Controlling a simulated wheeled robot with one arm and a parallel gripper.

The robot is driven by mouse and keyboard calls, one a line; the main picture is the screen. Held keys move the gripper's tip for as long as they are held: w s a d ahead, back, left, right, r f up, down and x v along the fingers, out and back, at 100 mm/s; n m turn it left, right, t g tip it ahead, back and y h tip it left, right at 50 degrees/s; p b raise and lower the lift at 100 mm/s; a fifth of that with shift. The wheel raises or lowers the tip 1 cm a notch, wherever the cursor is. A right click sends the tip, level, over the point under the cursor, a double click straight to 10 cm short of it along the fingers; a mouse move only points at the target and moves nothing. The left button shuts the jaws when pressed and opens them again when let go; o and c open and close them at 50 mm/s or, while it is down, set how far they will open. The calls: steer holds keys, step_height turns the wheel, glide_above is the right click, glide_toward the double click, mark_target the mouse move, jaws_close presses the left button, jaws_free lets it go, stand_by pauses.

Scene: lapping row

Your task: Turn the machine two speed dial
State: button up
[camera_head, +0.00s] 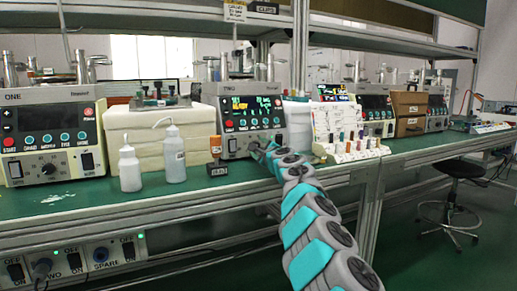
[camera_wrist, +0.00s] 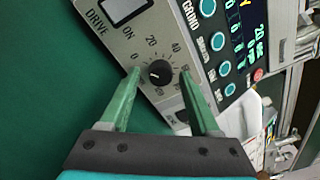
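Machine two (camera_head: 250,103), labelled TWO, stands on the green bench with its display lit. Its black round speed dial (camera_wrist: 159,72) sits on a grey panel with a number scale around it, in the middle of the wrist view. My gripper (camera_wrist: 158,73) is open, with one green finger on each side of the dial. A gap shows between the dial and each finger, and I cannot tell how far the fingertips are from the panel. In the head view my gripper (camera_head: 259,148) is at the machine's lower front and covers the dial area.
Machine one (camera_head: 47,135) stands at the left. Two white bottles (camera_head: 130,168) and a small orange-topped bottle (camera_head: 216,150) stand left of my arm. A rack of small coloured items (camera_head: 350,148) is at the right. A DRIVE switch (camera_wrist: 122,8) is beside the dial.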

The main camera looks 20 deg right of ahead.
jaws_close()
steer(key=shift+a, duration=0.1)
stand_by(0.5)
